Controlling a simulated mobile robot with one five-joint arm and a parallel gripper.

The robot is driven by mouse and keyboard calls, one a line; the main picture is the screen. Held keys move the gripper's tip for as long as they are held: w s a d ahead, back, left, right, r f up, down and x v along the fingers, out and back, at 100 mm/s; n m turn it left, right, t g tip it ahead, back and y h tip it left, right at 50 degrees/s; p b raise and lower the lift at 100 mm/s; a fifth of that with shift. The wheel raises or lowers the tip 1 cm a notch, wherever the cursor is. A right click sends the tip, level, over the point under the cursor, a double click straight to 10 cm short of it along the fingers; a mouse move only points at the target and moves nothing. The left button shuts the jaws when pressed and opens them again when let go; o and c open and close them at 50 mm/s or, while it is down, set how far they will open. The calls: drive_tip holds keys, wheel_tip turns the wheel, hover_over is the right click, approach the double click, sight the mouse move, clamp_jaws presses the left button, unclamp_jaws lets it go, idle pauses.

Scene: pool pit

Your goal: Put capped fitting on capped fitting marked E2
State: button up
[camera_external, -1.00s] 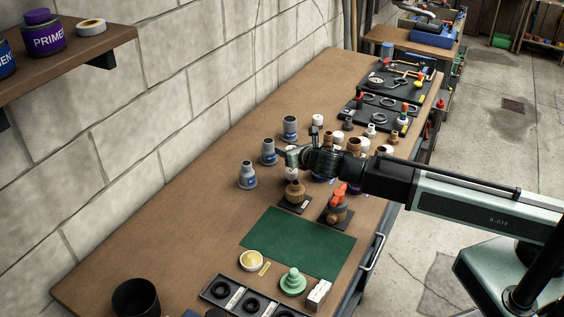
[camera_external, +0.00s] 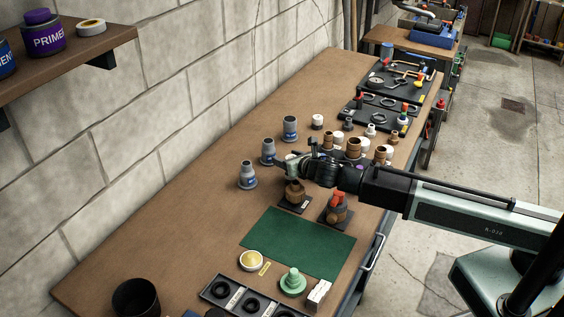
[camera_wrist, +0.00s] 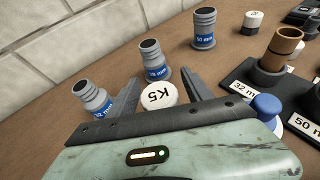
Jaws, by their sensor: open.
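A white capped fitting marked K5 (camera_wrist: 158,95) shows in the wrist view between my two spread fingers, with gaps at its sides. My gripper (camera_wrist: 160,92) is open around it. In the outside view my gripper (camera_external: 287,163) is low over the bench, just behind a brown fitting on a dark base (camera_external: 295,191). What K5 rests on is hidden. Another white capped fitting (camera_external: 317,122) stands farther back; it also shows in the wrist view (camera_wrist: 252,21), its mark too small to read. I cannot make out an E2 mark.
Grey fittings with blue labels (camera_external: 247,175) stand left of my gripper. A red-topped valve (camera_external: 337,208) is near on the right, and brown fittings (camera_external: 354,149) stand behind. A blue-topped item (camera_wrist: 266,105) is close to my right finger. A green mat (camera_external: 298,243) lies clear in front.

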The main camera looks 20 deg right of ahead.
drive_tip(key=p+v, duration=0.4)
drive_tip(key=v, duration=0.8)
